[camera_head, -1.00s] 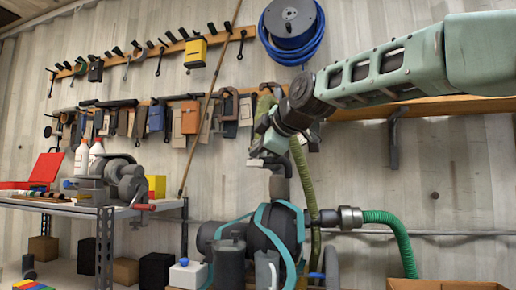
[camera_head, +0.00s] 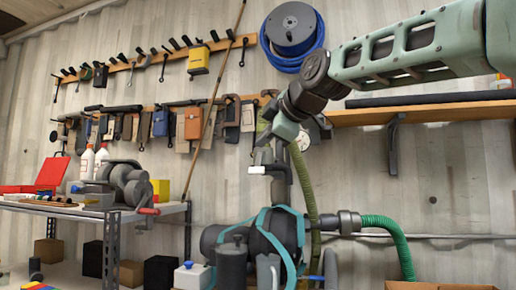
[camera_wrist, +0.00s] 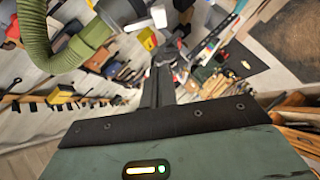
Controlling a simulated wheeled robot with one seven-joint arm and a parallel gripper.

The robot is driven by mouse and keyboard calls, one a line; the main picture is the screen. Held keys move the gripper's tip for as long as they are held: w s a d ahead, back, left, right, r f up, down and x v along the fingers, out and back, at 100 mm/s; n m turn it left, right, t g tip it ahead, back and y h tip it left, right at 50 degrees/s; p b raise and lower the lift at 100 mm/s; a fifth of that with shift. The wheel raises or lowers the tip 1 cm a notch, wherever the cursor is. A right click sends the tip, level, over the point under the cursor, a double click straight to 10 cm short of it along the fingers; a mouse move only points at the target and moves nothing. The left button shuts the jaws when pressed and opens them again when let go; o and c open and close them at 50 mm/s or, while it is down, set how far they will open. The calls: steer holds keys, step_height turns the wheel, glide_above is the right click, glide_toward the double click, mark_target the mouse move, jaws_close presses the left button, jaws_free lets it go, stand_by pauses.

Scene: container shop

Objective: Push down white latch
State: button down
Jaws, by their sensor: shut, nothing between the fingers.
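My gripper (camera_head: 280,196) points down over a dark machine with teal bands (camera_head: 272,240); it is shut and empty. In the wrist view the gripper (camera_wrist: 163,78) shows as a dark shape in the middle. I cannot pick out the white latch with certainty. A small white piece (camera_wrist: 158,17) shows near the top of the wrist view, beyond the gripper. Whether the gripper touches the machine is not clear.
A green hose (camera_head: 390,240) runs right of the machine. A metal shelf (camera_head: 100,213) with a vise (camera_head: 128,184) stands at the left. A white box with a blue knob (camera_head: 191,276) is low in front. Tools hang on the wall behind.

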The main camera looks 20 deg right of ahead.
steer(key=shift+v, duration=2.8)
